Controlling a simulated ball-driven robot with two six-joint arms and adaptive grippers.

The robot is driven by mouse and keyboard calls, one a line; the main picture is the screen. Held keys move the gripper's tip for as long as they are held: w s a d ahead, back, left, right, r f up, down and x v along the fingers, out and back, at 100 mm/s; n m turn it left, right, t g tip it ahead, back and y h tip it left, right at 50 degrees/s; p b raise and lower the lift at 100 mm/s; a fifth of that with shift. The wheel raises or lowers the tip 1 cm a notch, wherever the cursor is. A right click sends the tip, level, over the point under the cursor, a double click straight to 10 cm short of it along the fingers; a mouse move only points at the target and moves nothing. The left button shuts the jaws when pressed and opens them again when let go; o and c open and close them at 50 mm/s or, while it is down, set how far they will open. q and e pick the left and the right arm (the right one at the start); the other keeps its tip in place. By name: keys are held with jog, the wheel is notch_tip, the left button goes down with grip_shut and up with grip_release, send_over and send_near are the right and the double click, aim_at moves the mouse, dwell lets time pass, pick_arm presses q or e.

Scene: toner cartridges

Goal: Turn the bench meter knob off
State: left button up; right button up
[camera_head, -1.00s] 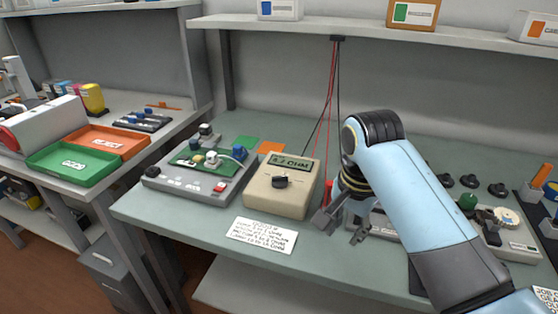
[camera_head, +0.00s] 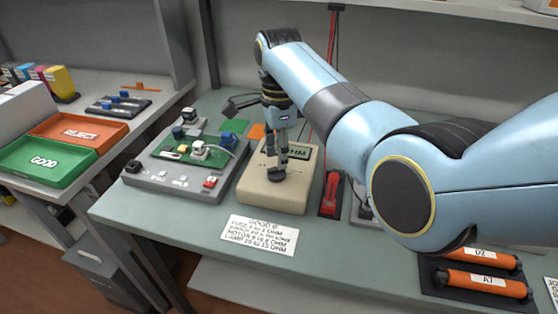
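The bench meter (camera_head: 262,199) is a beige box on the green-grey bench, with a display (camera_head: 303,152) partly hidden by my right gripper. Its dark knob is largely hidden behind the fingers, so its setting cannot be read. My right gripper (camera_head: 277,173) points down at the top face of the meter, its fingertips at the knob. The fingers look close together and overlap in this view; whether they hold the knob cannot be told. My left gripper is not in view.
A grey test fixture (camera_head: 160,181) with a green board stands left of the meter. A note card (camera_head: 260,233) lies in front. A red probe (camera_head: 331,190) lies to the right. Green (camera_head: 45,163) and orange (camera_head: 78,131) trays are at the left. Orange cartridges (camera_head: 475,282) lie at lower right.

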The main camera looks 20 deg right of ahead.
aim_at(276, 172)
jog(key=shift+f, duration=1.45)
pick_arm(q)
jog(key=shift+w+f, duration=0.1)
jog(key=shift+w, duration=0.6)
pick_arm(e)
grip_shut()
